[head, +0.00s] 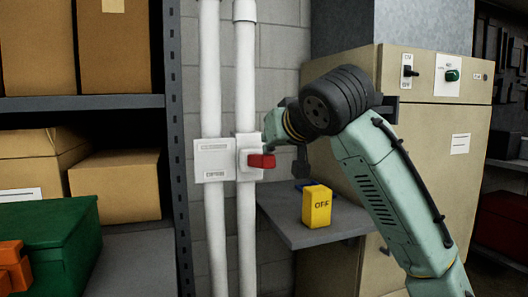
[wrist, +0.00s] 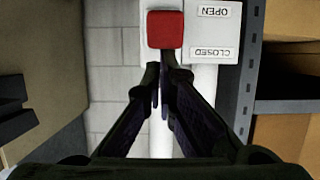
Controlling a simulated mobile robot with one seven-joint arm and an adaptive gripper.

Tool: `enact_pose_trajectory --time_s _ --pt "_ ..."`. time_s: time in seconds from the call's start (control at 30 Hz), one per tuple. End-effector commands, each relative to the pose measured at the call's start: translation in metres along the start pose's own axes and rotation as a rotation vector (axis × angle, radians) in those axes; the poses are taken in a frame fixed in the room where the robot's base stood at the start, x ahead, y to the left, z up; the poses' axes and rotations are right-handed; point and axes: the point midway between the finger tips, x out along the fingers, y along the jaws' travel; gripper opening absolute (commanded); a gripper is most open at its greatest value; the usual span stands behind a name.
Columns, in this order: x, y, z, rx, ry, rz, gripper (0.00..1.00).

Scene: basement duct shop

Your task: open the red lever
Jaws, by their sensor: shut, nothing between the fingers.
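The red lever (head: 262,160) sticks out from a white switch box on the right-hand white pipe in the head view. It also shows at the top of the wrist view (wrist: 165,29), where the OPEN and CLOSED labels beside it appear upside down. The lever sits at a height between the two labels. My gripper (wrist: 159,78) is shut and empty, its dark fingertips just below the lever in the wrist view. In the head view my wrist mostly hides the gripper.
A label plate (head: 213,160) is beside the lever. A yellow OFF block (head: 317,206) stands on a grey shelf (head: 285,228) below my wrist. A beige cabinet (head: 440,140) with switches is to the right. Metal shelving with cardboard boxes (head: 115,185) is to the left.

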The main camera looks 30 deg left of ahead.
Motion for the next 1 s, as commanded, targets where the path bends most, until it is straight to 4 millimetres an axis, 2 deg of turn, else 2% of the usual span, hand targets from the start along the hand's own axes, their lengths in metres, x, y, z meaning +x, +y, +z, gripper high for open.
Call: enact_pose_trajectory --time_s 0.03,0.3,0.6,1.0 --pt "0.006 0.0 0.022 0.001 0.045 -0.004 0.0" --pt "0.005 -0.001 0.046 0.001 0.253 -0.004 0.0" --pt "0.007 0.0 0.058 0.001 0.389 -0.002 0.0" --pt "0.007 0.0 0.059 0.0 0.43 -0.001 0.0"
